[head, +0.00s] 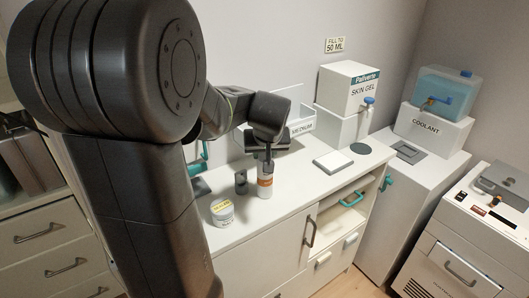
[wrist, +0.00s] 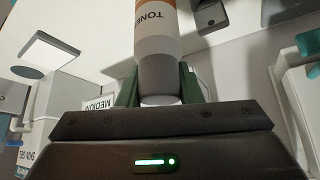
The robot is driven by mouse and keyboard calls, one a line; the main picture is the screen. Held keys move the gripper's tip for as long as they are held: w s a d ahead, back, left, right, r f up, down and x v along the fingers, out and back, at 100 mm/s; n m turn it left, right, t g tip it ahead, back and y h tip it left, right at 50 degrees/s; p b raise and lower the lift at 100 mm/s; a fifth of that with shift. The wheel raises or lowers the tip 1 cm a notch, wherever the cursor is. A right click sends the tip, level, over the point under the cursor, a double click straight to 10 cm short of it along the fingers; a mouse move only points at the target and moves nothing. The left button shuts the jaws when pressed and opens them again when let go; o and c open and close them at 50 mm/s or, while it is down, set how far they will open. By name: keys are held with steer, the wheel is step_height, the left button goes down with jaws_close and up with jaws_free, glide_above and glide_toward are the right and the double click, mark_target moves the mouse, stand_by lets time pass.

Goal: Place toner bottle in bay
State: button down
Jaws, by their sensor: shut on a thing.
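The toner bottle (head: 265,187) is white with an orange band and looks roughly upright over the white counter (head: 285,205). I cannot tell whether its base touches the counter. My gripper (head: 267,160) is shut on its upper end. In the wrist view the toner bottle (wrist: 160,55) sits between the green fingers of my gripper (wrist: 158,88), with part of its "TONER" lettering showing upside down. No place labelled as the toner bay can be made out.
A white jar (head: 222,212) and a small dark block (head: 241,181) stand left of the bottle. A white pad (head: 334,162) and dark disc (head: 360,148) lie to the right. A coolant tank (head: 447,92) is farther right.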

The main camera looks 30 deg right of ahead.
steer(key=c, duration=1.5)
jaws_free()
steer(key=shift+f, duration=0.15)
steer(key=o, duration=0.5)
